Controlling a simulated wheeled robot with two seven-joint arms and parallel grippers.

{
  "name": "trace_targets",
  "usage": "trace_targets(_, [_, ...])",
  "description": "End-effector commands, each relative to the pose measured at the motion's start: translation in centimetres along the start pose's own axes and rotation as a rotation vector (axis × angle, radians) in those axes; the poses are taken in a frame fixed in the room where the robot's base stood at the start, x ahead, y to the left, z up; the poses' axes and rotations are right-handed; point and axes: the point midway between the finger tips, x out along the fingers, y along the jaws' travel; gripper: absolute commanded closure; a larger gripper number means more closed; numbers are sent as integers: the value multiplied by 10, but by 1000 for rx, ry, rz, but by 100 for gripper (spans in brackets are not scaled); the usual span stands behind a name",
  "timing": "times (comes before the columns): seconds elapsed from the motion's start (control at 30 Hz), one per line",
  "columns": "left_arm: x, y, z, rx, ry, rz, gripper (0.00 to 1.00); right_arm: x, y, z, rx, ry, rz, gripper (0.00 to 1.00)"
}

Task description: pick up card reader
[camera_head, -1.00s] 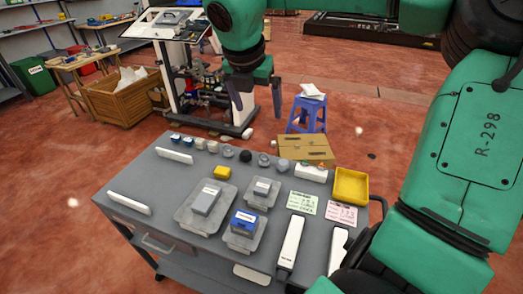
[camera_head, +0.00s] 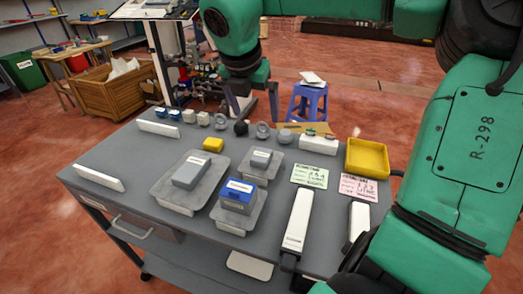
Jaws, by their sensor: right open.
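I cannot read the labels, so I cannot tell for sure which device is the card reader. Candidates on the grey table (camera_head: 110,160) are a grey box (camera_head: 191,172) on a large grey tray (camera_head: 165,190), a blue-topped box (camera_head: 238,193) on a smaller tray, and a small grey box (camera_head: 261,158) behind it. My right gripper (camera_head: 253,104) hangs fingers down beyond the table's back edge, open and empty, apart from all of them. My left gripper is not in view.
A yellow tray (camera_head: 367,158), green card (camera_head: 309,176), pink card (camera_head: 358,187) and long white device (camera_head: 297,220) are on the right. A yellow block (camera_head: 213,145) and a row of small parts line the back. A blue stool (camera_head: 307,103) stands behind.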

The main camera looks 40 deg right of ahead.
Motion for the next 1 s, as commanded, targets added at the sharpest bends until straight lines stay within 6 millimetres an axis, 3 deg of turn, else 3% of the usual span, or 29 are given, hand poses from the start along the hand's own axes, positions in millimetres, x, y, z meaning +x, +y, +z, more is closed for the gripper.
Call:
trace_targets(0.03, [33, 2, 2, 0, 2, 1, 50, 30, 0, -13, 0, -1, 1, 0])
trace_targets(0.13, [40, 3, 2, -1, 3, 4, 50, 38, 0, -15, 0, 0, 1, 0])
trace_targets(0.27, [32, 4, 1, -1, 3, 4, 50, 51, 0, -14, -1, 3, -2, 0])
trace_targets(0.5, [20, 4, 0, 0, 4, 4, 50, 109, 0, -13, -1, 4, -3, 0])
trace_targets(0.9, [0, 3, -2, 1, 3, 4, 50, 172, 4, -16, 0, 2, -2, 0])
trace_targets(1.0, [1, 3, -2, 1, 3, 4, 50, 178, 4, -16, 0, 1, 1, 0])
